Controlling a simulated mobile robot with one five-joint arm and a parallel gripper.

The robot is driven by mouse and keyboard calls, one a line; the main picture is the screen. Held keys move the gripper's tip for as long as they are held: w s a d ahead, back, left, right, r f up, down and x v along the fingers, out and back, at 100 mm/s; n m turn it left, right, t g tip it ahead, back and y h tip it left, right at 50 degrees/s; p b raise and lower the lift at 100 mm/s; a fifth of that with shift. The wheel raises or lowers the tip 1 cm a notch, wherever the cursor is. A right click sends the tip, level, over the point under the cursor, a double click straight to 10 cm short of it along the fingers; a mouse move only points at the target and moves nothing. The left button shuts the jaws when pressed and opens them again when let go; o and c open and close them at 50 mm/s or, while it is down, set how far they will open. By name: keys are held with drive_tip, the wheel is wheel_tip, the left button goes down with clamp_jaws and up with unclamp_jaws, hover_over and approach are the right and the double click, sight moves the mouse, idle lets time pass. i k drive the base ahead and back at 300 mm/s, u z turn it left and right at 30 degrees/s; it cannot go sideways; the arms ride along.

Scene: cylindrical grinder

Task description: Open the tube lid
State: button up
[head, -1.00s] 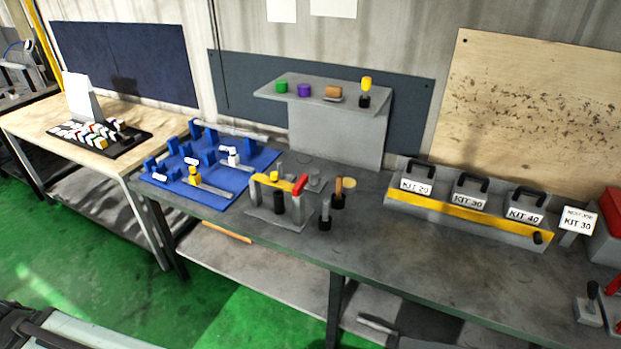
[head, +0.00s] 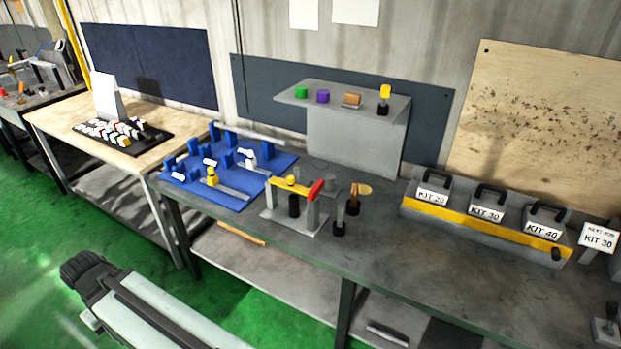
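No thing here is plainly marked as the tube. A small grey stand (head: 298,222) on the dark bench carries a yellow bar (head: 288,186) with a red end (head: 315,190), and a black cylinder (head: 294,206) stands under the bar. Just right of it stand a black-based grey post (head: 340,218) and a dark holder with a brown top (head: 354,194). Which of these has the lid is too small to tell. A pale and black part of my arm reaches in at the lower left, apart from the bench. I see no gripper fingers.
A blue mat (head: 228,196) with blue blocks lies left of the stand. A grey shelf (head: 340,98) with coloured pieces is behind. A kit rack (head: 480,228) stands at the right. The bench front between stand and rack is clear.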

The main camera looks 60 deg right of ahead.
sight(289, 184)
drive_tip(key=z, duration=0.2)
drive_tip(key=i, duration=1)
drive_tip(key=u, duration=0.05)
